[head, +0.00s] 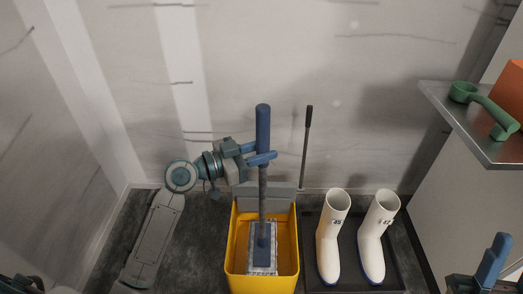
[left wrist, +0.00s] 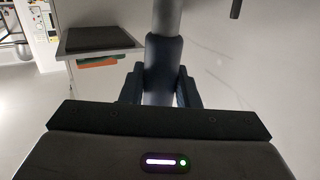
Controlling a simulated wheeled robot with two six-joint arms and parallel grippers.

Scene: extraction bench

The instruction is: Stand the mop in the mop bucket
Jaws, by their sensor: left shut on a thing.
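The mop has a thick blue grip (head: 263,130), a grey shaft (head: 263,190) and a blue and white flat head (head: 263,250). It stands about upright. Its head shows within the opening of the yellow mop bucket (head: 235,262); I cannot tell whether it touches the bottom. My left gripper (head: 262,159) is shut on the mop handle, at the lower end of the blue grip. In the left wrist view the handle (left wrist: 165,15) passes between the fingers (left wrist: 160,88). My right gripper (head: 492,262) is at the lower right corner, partly cut off; its jaw opening is unclear.
A grey wringer (head: 281,191) sits at the back of the bucket, with a thin dark-topped rod (head: 307,130) beside it. White boots (head: 329,245) stand on a dark tray (head: 311,225) to the right. A steel shelf (head: 452,112) with a green scoop (head: 480,103) juts in at right.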

